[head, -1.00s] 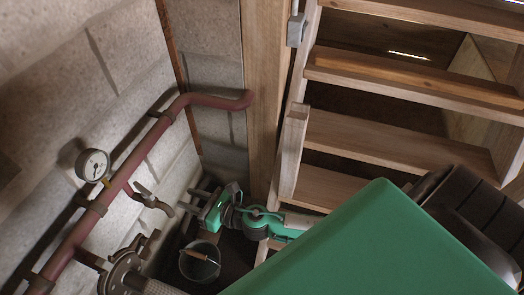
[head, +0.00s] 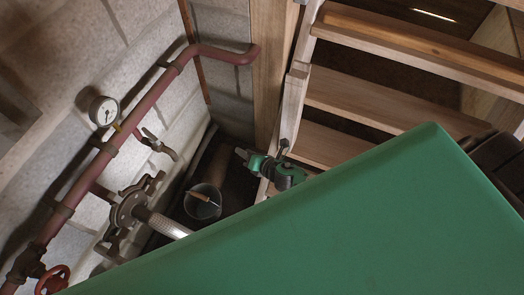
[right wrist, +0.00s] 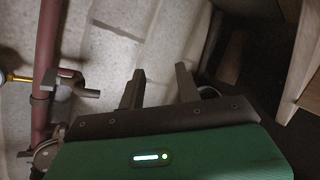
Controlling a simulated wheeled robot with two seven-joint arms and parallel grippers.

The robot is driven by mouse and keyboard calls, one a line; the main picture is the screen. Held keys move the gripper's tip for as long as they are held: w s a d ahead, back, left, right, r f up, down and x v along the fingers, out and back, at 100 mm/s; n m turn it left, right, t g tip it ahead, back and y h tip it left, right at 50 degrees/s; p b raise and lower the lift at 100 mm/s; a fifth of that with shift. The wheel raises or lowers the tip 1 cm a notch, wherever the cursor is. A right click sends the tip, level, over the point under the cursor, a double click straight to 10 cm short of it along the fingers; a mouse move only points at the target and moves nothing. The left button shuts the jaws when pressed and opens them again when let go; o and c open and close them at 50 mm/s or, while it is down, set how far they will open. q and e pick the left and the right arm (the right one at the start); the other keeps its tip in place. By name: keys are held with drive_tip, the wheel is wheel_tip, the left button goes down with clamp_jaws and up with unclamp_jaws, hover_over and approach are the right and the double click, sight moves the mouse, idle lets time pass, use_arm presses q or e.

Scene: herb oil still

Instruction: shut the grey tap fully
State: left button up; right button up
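The grey tap (head: 158,146) sits on a short branch of the red-brown wall pipe, below the gauge, with its lever on top. I cannot tell how far it is turned. It also shows at the left of the right wrist view (right wrist: 68,84). My right gripper (head: 262,152) is to the right of the tap in the head view, apart from it, near the wooden steps. In the right wrist view its two fingers (right wrist: 160,84) stand apart with nothing between them. My left gripper is not in view.
A round pressure gauge (head: 103,111) and the red-brown pipe (head: 150,98) run along the block wall. Below are a grey flange (head: 128,211), a red handwheel (head: 52,280) and a dark bucket (head: 203,202). Wooden steps (head: 385,107) stand at right.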

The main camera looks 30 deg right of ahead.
drive_tip(key=shift+s+d+f+m+g+h+p, duration=0.2)
drive_tip(key=shift+s+d+f+m, duration=0.25)
drive_tip(key=shift+d, duration=0.2)
drive_tip(key=shift+s+d+f+m+g+h+p, duration=0.1)
drive_tip(key=shift+s+d+f+m+h, duration=0.1)
drive_tip(key=shift+s+d+f+m, duration=0.3)
drive_tip(key=shift+w+d, duration=0.1)
drive_tip(key=shift+w, duration=0.1)
